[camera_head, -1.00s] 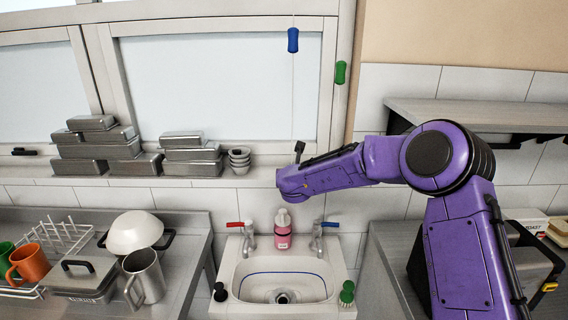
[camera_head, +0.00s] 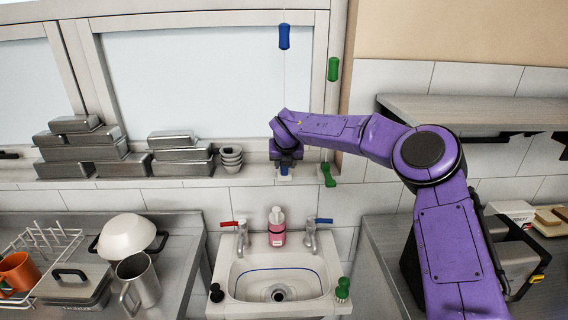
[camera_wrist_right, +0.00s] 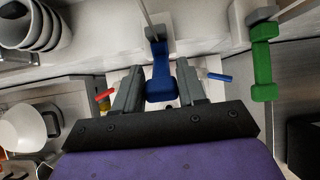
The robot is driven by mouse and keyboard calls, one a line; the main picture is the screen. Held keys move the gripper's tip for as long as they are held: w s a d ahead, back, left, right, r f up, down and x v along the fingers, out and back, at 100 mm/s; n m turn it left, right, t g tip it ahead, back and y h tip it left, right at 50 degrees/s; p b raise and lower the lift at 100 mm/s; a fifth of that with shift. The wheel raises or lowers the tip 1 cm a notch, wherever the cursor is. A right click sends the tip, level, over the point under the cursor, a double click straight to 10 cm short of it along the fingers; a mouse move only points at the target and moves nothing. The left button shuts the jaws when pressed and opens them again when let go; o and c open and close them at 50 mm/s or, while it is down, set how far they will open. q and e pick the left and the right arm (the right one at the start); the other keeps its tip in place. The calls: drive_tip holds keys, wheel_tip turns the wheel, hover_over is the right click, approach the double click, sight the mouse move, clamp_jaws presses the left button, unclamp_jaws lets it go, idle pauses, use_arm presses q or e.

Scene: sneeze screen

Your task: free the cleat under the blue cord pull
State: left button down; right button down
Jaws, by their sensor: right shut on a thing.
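The blue cord pull (camera_head: 284,37) hangs high in front of the window, with its thin cord running down behind my right arm. My right gripper (camera_head: 285,168) points down at the window sill below that pull. In the right wrist view the blue cleat (camera_wrist_right: 160,82) is between the two fingers of my right gripper (camera_wrist_right: 158,70), which is shut on it. A grey piece and a thin pale cord show at the cleat's far end. In the head view the cleat is mostly hidden by the gripper. My left gripper is not in view.
A green cord pull (camera_head: 333,69) hangs to the right, above a green cleat (camera_head: 327,174) close beside my gripper. Small bowls (camera_head: 231,158) and metal pans (camera_head: 181,153) stand on the sill to the left. A sink (camera_head: 317,270) with taps and a pink bottle (camera_head: 277,227) is below.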

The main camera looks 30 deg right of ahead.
idle(0.3)
drive_tip(key=c, duration=0.7)
unclamp_jaws()
drive_tip(key=shift+s+r+b, duration=0.15)
drive_tip(key=shift+r+b, duration=0.1)
drive_tip(key=shift+b, duration=0.1)
drive_tip(key=b+v, duration=0.3)
drive_tip(key=v, duration=0.7)
drive_tip(key=shift+b, duration=0.3)
drive_tip(key=shift+f, duration=0.1)
